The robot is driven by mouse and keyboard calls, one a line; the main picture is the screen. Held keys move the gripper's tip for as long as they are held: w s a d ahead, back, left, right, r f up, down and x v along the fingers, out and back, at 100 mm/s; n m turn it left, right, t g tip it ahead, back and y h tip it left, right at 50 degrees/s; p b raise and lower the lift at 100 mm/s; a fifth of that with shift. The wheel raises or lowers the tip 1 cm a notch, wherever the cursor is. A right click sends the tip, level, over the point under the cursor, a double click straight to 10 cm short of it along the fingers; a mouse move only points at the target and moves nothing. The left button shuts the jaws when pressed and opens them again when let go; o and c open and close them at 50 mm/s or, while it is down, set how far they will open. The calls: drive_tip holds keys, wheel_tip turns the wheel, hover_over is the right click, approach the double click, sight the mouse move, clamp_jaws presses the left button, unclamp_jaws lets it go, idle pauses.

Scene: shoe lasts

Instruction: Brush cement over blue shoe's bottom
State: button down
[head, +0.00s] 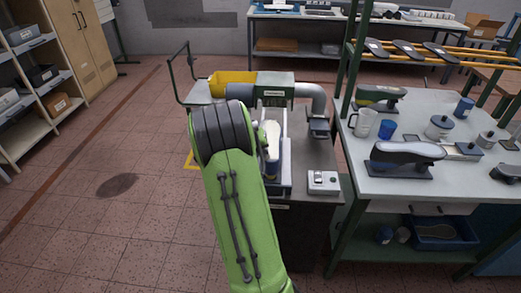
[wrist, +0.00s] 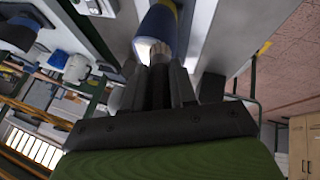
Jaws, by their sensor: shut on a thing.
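A blue shoe (head: 270,167) with a pale bottom facing up (head: 271,135) sits on the grey station in the middle of the head view, partly behind my green arm. In the wrist view a blue body with a yellow band (wrist: 155,25), apparently this shoe, is beyond my fingers. My gripper (wrist: 158,88) is shut on a dark-handled brush; its pale bristles (wrist: 152,50) point at the blue body and overlap its near end. I cannot tell whether they touch. My arm hides the gripper and brush in the head view.
A control box (head: 323,183) is right of the shoe. The right bench (head: 360,185) holds a grey last (head: 405,155), a blue cup (head: 387,129) and pots (head: 438,127). Floor at left is clear.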

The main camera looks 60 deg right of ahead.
wheel_tip(320, 180, up, 3)
drive_tip(key=shift+f+p, duration=0.2)
drive_tip(key=shift+p, duration=0.1)
drive_tip(key=shift+w+d+r+p, duration=0.2)
drive_tip(key=shift+d+r+p, duration=0.1)
drive_tip(key=shift+r+p, duration=0.25)
drive_tip(key=shift+s+a+r+p, duration=0.1)
drive_tip(key=shift+a+r+p, duration=0.1)
drive_tip(key=shift+r+p, duration=0.8)
drive_tip(key=shift+d+r+p, duration=0.15)
drive_tip(key=shift+r+p, duration=0.35)
drive_tip(key=shift+r, duration=0.65)
drive_tip(key=shift+f, duration=0.15)
